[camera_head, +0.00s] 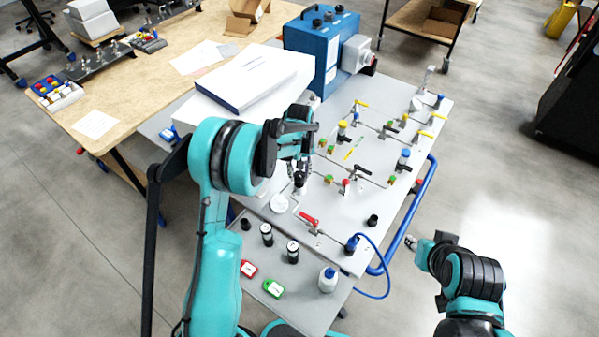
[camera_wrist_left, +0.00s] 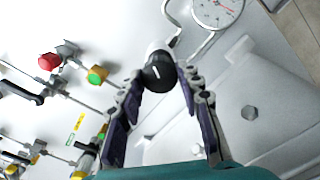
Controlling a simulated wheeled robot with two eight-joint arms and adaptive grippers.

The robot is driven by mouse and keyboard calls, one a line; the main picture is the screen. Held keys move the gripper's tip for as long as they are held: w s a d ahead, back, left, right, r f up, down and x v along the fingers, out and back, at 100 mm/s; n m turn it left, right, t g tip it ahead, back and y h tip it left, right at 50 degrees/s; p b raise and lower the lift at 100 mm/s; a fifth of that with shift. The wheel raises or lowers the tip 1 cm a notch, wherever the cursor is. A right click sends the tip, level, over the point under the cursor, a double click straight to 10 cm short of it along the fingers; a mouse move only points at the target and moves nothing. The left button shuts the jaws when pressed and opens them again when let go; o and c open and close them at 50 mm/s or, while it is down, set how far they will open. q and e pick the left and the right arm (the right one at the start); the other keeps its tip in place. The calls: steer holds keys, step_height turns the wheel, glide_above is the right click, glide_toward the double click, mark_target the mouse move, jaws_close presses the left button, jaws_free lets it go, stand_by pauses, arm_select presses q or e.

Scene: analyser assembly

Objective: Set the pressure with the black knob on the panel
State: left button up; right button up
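The black knob (camera_wrist_left: 158,72) has a white mark and sits on a pale fitting on the panel (camera_head: 350,225). In the head view the knob (camera_head: 299,180) is partly hidden below my left gripper (camera_head: 302,160). In the left wrist view the two fingers of my left gripper (camera_wrist_left: 162,76) are spread, with their tips on either side of the knob. I cannot tell whether they touch it. A round white pressure gauge (camera_wrist_left: 215,10) with a red needle is beside the knob; it also shows in the head view (camera_head: 279,204). My right gripper (camera_head: 416,248) is right of the panel, small and unclear.
Other valves and fittings, including a red-handled valve (camera_head: 309,220), stand on the panel. A blue box-shaped unit (camera_head: 320,45) stands at the back. A lower shelf (camera_head: 310,303) carries small bottles and red and green devices. Open floor lies to the right.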

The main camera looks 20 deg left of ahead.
mark_target(299, 174)
arm_select(q)
steer(key=shift+m+b, duration=0.45)
steer(key=shift+m, duration=1.05)
steer(key=o, duration=1.2)
steer(key=shift+c, duration=0.2)
steer(key=shift+r, duration=0.15)
step_height(299, 174, up, 12)
